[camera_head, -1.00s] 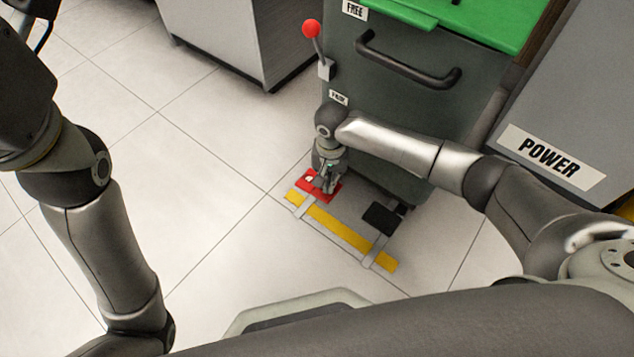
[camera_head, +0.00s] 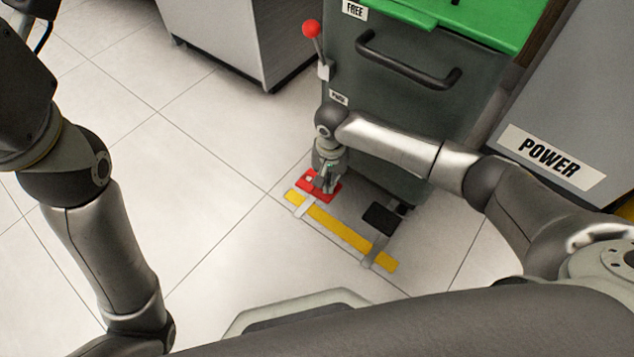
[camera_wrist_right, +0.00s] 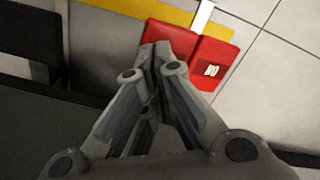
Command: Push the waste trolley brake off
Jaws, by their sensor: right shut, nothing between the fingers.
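The waste trolley (camera_head: 385,110) is a dark grey bin with a green top and a black handle (camera_head: 408,62). At its foot is a red pedal (camera_head: 331,195), which also shows in the right wrist view as two red pads (camera_wrist_right: 213,62), one with white lettering. My right gripper (camera_head: 325,187) points down at the red pedal, its fingers shut and empty. In the right wrist view its fingertips (camera_wrist_right: 160,52) overlap the red pads; I cannot tell whether they touch. My left arm is at the left, its gripper outside the view.
A black pedal (camera_head: 380,217) lies right of the red one, with a yellow floor strip (camera_head: 340,231) in front. A lever with a red knob (camera_head: 310,29) stands on the trolley's left side. A grey POWER cabinet (camera_head: 570,110) is at right. The left floor is clear.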

